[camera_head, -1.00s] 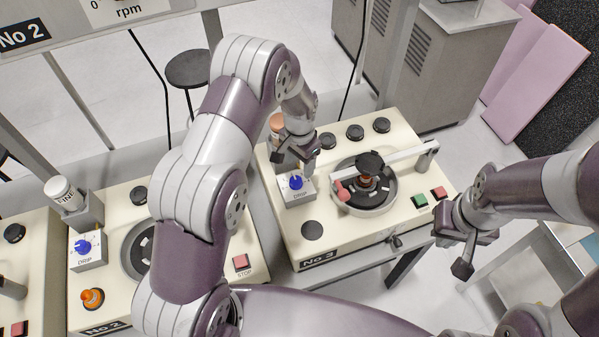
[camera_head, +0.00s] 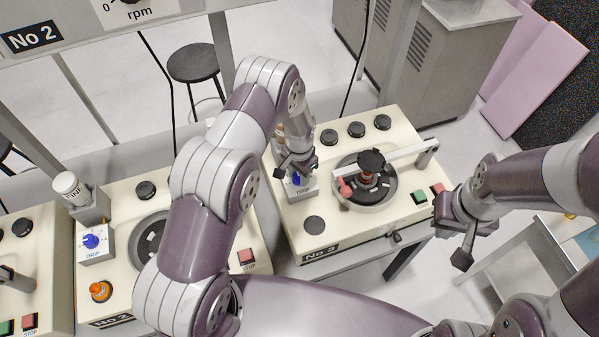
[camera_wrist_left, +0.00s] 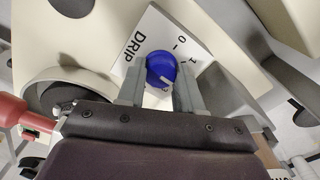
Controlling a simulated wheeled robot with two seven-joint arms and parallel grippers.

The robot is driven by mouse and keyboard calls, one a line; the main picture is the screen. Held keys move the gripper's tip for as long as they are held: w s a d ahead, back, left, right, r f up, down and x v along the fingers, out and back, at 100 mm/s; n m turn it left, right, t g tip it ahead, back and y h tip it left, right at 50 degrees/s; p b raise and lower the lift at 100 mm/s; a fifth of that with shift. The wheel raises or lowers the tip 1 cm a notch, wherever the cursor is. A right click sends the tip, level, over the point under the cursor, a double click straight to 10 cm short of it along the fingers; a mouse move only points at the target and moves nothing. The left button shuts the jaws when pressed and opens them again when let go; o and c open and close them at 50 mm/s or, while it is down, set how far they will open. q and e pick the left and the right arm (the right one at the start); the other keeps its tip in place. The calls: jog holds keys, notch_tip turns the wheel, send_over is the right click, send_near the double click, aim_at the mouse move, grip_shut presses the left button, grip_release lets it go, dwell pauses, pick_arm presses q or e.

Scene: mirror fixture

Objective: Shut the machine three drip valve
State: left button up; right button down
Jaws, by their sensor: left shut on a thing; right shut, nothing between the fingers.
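Machine No 3 (camera_head: 345,222) is a cream unit at the centre of the head view. Its drip valve is a blue knob (camera_head: 297,179) on a small white DRIP box (camera_head: 304,193). My left gripper (camera_head: 298,170) reaches down to the knob and is shut on it. In the left wrist view the blue knob (camera_wrist_left: 161,68) sits between the two grey fingers (camera_wrist_left: 160,90). A white mark on the knob points to the lower right, and the DRIP panel (camera_wrist_left: 152,33) shows 0 and 1. My right gripper (camera_head: 463,243) is shut and empty, right of the machine.
A turntable (camera_head: 380,192) with a bar (camera_head: 405,158) and red handle (camera_head: 345,186) stands right of the valve. Green (camera_head: 419,197) and red buttons (camera_head: 438,188) are near its right edge. Machine No 2 has its own blue drip knob (camera_head: 91,241) at left.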

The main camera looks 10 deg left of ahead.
pick_arm(q)
jog(key=n+b, duration=0.3)
jog(key=shift+w+f, duration=0.1)
jog(key=n+b, duration=0.2)
jog(key=n, duration=0.2)
jog(key=shift+n, duration=0.4)
jog(key=n+b, duration=0.2)
jog(key=n, duration=0.3)
jog(key=shift+a+b, duration=0.1)
jog(key=shift+b, duration=0.25)
jog(key=shift+r+n+b, duration=0.15)
jog(key=shift+n+b, duration=0.15)
jog(key=shift+n, duration=0.95)
jog(key=shift+r+n+b, duration=0.1)
jog(key=shift+n+b, duration=0.2)
jog(key=shift+n, duration=0.95)
jog(key=o, duration=1)
jog(key=shift+o, duration=0.2)
